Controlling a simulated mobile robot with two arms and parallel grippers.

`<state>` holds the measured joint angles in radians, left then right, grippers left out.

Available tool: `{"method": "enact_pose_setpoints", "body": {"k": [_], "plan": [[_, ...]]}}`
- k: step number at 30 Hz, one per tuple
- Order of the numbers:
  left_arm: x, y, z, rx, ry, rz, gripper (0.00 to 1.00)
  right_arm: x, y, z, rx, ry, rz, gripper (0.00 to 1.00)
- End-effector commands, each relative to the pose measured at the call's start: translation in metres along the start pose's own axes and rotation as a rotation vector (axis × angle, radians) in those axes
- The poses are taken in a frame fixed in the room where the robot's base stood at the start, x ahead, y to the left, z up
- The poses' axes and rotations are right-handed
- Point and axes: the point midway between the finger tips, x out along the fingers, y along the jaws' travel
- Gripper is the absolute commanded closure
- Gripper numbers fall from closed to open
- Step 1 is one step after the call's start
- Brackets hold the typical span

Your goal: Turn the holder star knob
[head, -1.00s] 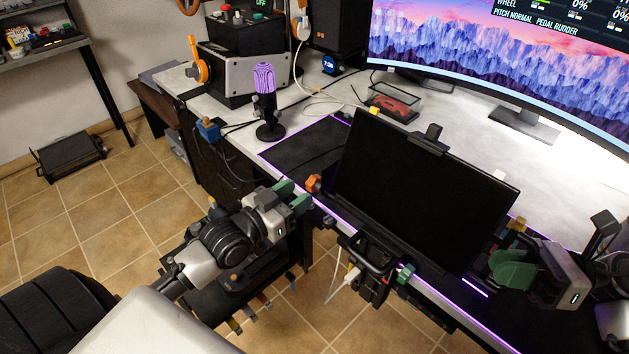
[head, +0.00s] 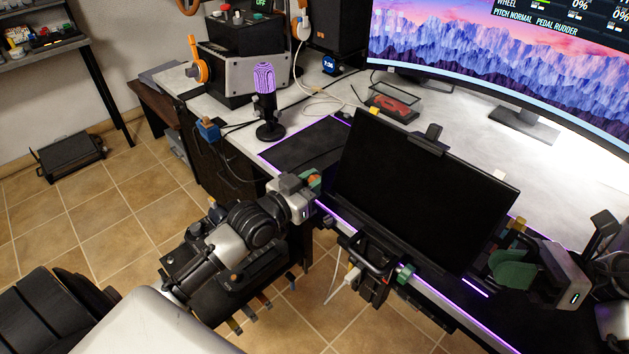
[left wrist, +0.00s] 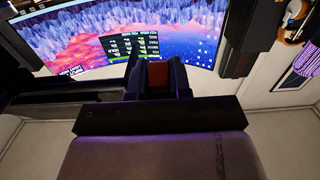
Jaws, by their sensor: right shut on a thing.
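The orange star knob (head: 317,186) sticks out at the left edge of the dark panel (head: 420,190), mostly hidden by my left gripper. My left gripper (head: 312,180) is at the knob, its green fingers around it. In the left wrist view the red-orange knob (left wrist: 158,77) lies between the dark fingers of my left gripper (left wrist: 158,72); I see no clear sign that they are closed on it. My right gripper (head: 512,262) is at the panel's right edge, shut on a part of the holder that its green finger hides.
A purple microphone (head: 264,100) stands on the desk (head: 345,100) behind my left gripper. A large curved monitor (head: 500,60) stands at the back. A black bracket with a green knob (head: 405,273) is below the panel's front edge.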

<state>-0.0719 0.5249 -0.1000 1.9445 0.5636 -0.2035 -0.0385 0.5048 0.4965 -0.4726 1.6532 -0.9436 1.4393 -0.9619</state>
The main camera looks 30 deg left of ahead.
Motion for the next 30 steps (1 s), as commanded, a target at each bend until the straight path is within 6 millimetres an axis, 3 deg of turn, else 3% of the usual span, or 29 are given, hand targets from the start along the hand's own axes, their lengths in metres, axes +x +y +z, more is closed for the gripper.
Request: {"method": "enact_pose_setpoints", "body": {"k": [3, 10, 24, 30], "plan": [[-0.0002, -0.0002, 0.0001, 0.000, 0.000, 0.000, 1.00, 0.0013, 0.0008, -0.0019, 0.005, 0.003, 0.006, 1.00], [0.0007, 0.0000, -0.0007, 0.000, -0.047, 0.002, 1.00, 0.0012, 0.0008, -0.0018, 0.005, 0.003, 0.006, 1.00], [0.0022, 0.0001, -0.0010, 0.001, -0.371, 0.002, 1.00, 0.0015, 0.0011, -0.0017, 0.005, 0.002, 0.007, 1.00], [0.0016, -0.0004, -0.0003, 0.000, -0.416, -0.001, 1.00, 0.0016, 0.0011, -0.0017, 0.005, 0.002, 0.007, 1.00]]}}
